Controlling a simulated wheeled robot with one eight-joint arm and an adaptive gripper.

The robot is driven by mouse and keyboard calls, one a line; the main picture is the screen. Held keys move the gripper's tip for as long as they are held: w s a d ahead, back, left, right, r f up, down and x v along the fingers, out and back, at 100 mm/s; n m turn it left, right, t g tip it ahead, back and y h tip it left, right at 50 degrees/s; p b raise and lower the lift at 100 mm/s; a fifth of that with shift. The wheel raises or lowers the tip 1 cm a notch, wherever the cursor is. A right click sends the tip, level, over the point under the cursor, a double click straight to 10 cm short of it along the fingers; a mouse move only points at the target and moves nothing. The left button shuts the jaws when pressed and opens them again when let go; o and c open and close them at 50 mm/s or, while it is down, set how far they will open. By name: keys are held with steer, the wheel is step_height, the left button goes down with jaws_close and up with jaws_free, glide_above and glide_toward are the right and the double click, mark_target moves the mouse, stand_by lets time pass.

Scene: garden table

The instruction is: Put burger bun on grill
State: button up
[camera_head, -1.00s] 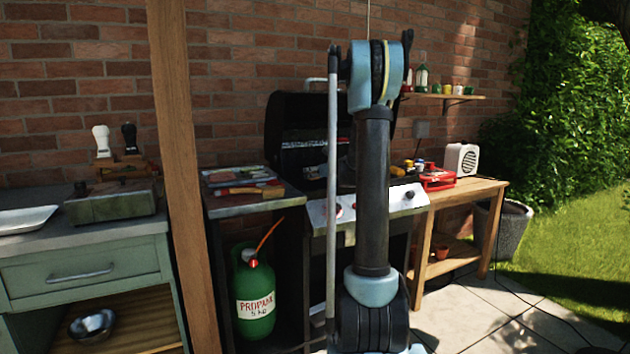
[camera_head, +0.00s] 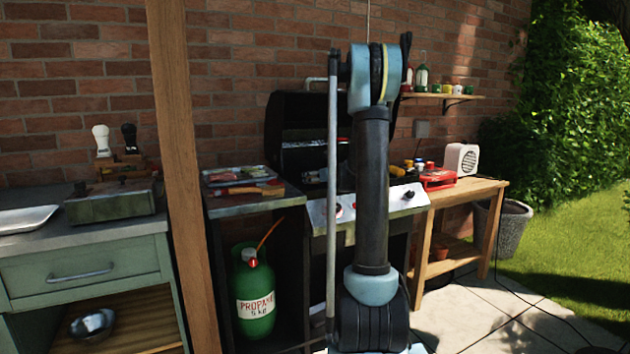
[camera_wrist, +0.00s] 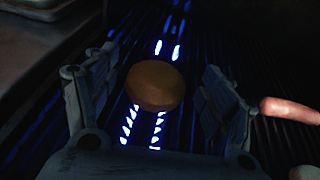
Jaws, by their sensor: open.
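The round brown burger bun (camera_wrist: 154,85) shows in the wrist view on the dark grill grate (camera_wrist: 200,35), between the fingers of my gripper (camera_wrist: 156,88). My gripper is open, with visible gaps between both fingers and the bun. Whether the bun rests fully flat on the bars is hard to tell in the dark. In the head view the black grill (camera_head: 285,120) stands against the brick wall with its lid up. My arm covers its middle, and the bun and my gripper are hidden there.
Blue flames (camera_wrist: 140,125) glow under the grate. A sausage (camera_wrist: 290,108) lies to the right of my gripper. A side shelf (camera_head: 250,208) with food packs is left of the grill. A wooden table (camera_head: 470,190) with a red case (camera_head: 438,179) stands to the right.

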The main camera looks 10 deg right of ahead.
steer(key=v, duration=1.2)
